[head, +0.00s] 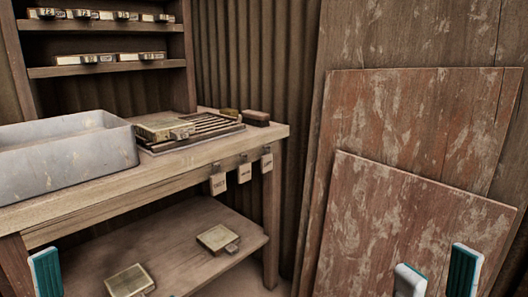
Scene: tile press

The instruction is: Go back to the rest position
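My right gripper (438,264) shows at the lower right, in front of the leaning panels. Its two teal-and-white fingers stand apart with nothing between them. Of my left gripper, one finger (45,273) shows clearly at the lower left, in front of the bench. Its other finger cannot be made out, so its opening is unclear. No held object shows in either gripper.
A wooden bench (120,197) holds a grey trough (65,155), a slatted rack (205,132) with a tile mould on it, and a brush (256,117). Two moulds (217,238) (129,281) lie on the lower shelf. Rusty panels (400,225) lean at right.

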